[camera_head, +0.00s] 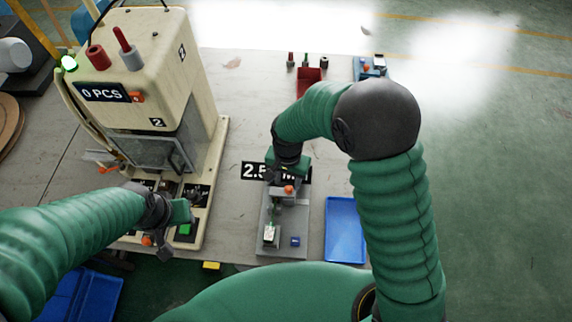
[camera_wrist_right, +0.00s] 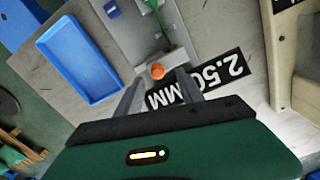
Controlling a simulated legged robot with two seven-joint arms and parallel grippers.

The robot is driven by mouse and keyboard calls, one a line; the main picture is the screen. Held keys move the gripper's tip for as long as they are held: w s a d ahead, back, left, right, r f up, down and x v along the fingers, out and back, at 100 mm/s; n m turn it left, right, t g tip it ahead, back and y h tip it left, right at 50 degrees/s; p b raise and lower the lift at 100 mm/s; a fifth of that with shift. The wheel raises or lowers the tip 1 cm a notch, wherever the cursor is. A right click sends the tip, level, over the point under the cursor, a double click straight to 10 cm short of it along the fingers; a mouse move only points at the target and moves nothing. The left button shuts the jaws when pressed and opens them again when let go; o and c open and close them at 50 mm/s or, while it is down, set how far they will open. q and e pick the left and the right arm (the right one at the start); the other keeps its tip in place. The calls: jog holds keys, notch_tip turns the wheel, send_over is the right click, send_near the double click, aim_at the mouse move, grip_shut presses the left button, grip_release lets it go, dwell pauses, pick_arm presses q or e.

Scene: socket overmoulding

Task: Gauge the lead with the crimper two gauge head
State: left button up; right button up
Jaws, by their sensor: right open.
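The gauge head is a grey fixture (camera_head: 268,245) with an orange knob (camera_head: 289,189), in front of a black 2.50 MM sign (camera_head: 252,170). In the right wrist view the orange knob (camera_wrist_right: 157,71) lies between the fingertips of my right gripper (camera_wrist_right: 160,84). The right gripper (camera_head: 287,186) is open over the fixture; contact with the knob cannot be told. A green lead (camera_wrist_right: 158,14) lies along the fixture. The crimper (camera_head: 150,65), marked 2 and showing 0 PCS, stands left. My left gripper (camera_head: 180,222) is by its front controls; its finger opening is unclear.
A red holder (camera_head: 308,80) and a blue device (camera_head: 370,68) stand at the back. The grey tabletop (camera_head: 240,110) is clear between crimper and holder.

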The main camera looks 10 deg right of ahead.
notch_tip(320, 180, up, 13)
jog(key=shift+a, duration=0.4)
jog(key=shift+d, duration=0.1)
jog(key=shift+s, duration=0.1)
jog(key=s+d+f+n+t, duration=0.2)
jog(key=s+d+f+n, duration=0.2)
jog(key=s+d, duration=0.5)
jog(key=shift+s+d+f+n+t, duration=0.15)
jog(key=shift+s+d+n+t, duration=0.2)
jog(key=shift+d+n, duration=0.75)
jog(key=shift+s, duration=0.1)
